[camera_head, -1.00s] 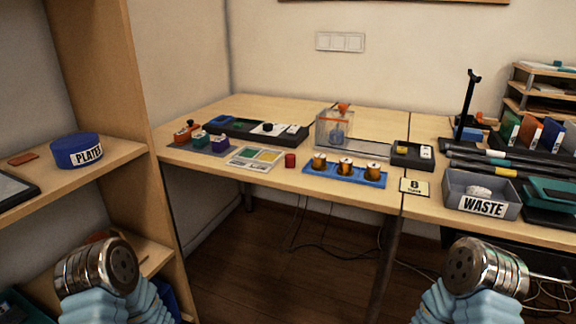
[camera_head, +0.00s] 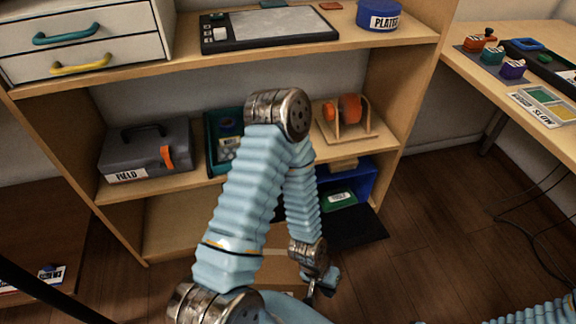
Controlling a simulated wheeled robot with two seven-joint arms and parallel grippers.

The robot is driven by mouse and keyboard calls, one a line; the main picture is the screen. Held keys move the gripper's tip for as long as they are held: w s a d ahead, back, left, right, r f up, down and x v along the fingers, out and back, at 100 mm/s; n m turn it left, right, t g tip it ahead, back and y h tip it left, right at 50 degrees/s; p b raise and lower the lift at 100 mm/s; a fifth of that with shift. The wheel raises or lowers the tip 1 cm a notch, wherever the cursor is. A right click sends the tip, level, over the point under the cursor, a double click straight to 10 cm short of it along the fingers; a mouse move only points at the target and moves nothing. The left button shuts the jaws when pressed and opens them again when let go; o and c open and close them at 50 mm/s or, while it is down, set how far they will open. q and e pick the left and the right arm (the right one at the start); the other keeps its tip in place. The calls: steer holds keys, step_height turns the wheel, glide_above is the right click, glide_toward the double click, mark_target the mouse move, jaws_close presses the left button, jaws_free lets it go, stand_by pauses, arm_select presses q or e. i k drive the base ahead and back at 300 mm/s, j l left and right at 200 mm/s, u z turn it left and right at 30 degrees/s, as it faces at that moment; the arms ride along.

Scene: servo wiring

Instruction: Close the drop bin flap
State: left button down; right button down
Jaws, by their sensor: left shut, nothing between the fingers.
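A blue bin (camera_head: 358,181) stands in the bottom right of the shelf unit, and I take it to be the drop bin. A dark panel (camera_head: 358,229) extends forward from its front, low down; it looks like the flap, hanging open. A green item with a white label (camera_head: 340,200) shows in the bin opening. My left arm reaches down across the middle of the view and hides the bin's left side. My left gripper (camera_head: 312,291) is shut and empty, below and left of the panel, apart from it in the picture. My right gripper is out of view.
The middle shelf holds a grey FIELD toolbox (camera_head: 146,148), a teal tray (camera_head: 222,140) and an orange spool on a stand (camera_head: 347,112). The shelf unit's right post (camera_head: 392,110) rises beside the bin. Wooden floor (camera_head: 440,215) is clear to the right.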

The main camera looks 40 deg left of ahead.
mark_target(356, 225)
steer(key=l+u, duration=0.4)
steer(key=k+l+u, duration=0.15)
steer(key=u, duration=0.25)
steer(key=k+l+u, duration=0.15)
steer(key=l+u, duration=0.4)
steer(key=u, duration=0.8)
steer(key=k, duration=0.05)
